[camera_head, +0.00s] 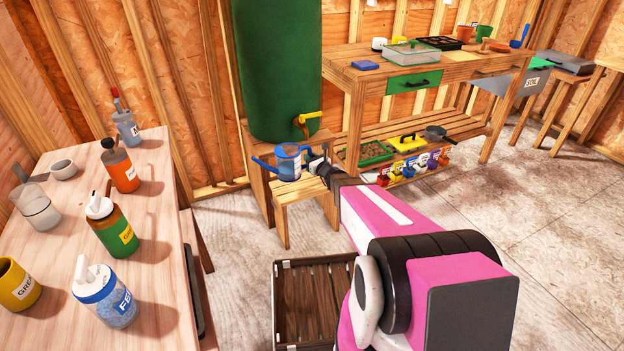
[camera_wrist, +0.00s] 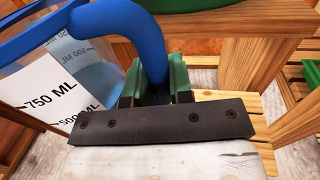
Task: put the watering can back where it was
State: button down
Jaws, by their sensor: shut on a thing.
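The watering can (camera_head: 288,165) is small, blue and see-through, with a spout pointing left. It is upright at the small wooden stool (camera_head: 298,188), below and left of the yellow tap (camera_head: 306,118) of the green barrel (camera_head: 277,70). I cannot tell whether its base touches the stool. My gripper (camera_head: 318,163) reaches it from the right and is shut on its handle. In the wrist view, the green finger pads (camera_wrist: 154,88) clasp the blue handle (camera_wrist: 135,30). The can's clear wall with a white "750 ML" label (camera_wrist: 55,92) shows at left.
A bench (camera_head: 165,210) with several bottles and cups stands at left. A potting table (camera_head: 350,72) with trays and pots is at the back right. A slatted crate (camera_head: 280,310) lies on the floor below my arm. The floor at right is clear.

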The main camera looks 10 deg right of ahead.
jog(key=shift+w+d+f, duration=1.2)
jog(key=shift+d+f, duration=0.2)
jog(key=shift+f, duration=0.4)
jog(key=shift+w+d+f, duration=1.25)
jog(key=shift+d+f, duration=0.2)
jog(key=shift+f, duration=0.3)
jog(key=shift+w+d+f, duration=1.2)
jog(key=shift+d+f, duration=0.2)
jog(key=shift+f, duration=0.4)
jog(key=shift+f, duration=0.2)
jog(key=c, duration=1)
grip_release()
